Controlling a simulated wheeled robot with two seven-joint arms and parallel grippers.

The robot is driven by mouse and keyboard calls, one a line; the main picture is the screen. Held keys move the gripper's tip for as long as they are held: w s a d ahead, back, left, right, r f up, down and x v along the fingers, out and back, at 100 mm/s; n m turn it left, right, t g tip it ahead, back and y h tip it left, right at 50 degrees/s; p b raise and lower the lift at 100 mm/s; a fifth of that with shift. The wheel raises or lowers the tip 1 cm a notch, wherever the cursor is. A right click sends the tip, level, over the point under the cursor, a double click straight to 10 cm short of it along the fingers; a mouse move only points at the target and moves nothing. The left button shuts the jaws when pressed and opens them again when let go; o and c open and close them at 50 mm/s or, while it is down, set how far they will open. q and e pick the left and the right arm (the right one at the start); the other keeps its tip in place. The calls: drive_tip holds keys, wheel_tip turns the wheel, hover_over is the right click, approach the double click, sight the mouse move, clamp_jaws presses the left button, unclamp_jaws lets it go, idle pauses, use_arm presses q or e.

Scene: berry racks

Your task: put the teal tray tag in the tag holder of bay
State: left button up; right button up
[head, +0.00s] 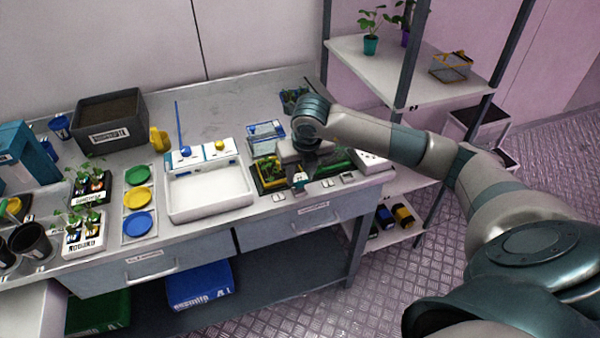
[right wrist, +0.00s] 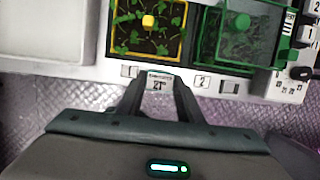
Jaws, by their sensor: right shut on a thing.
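My right gripper (head: 299,181) is at the front edge of the bench, in front of the berry trays. In the right wrist view its two fingers (right wrist: 159,96) are shut on a small pale tag (right wrist: 159,83) with dark print. Whether the tag touches a holder cannot be told. My left gripper is not in view.
Behind the gripper stand a yellow-rimmed plant tray (right wrist: 148,28) and a green lidded tray (right wrist: 236,42). A white basin (head: 210,193) is to the left. A shelf rack (head: 400,62) stands to the right, close to my right arm.

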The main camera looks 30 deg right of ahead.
drive_tip(key=shift+f+b, duration=0.95)
drive_tip(key=shift+f, duration=0.4)
drive_tip(key=o, duration=1.1)
drive_tip(key=shift+c, duration=0.2)
drive_tip(key=shift+r, duration=0.1)
wheel_tip(320, 180, up, 12)
drive_tip(key=p, duration=0.6)
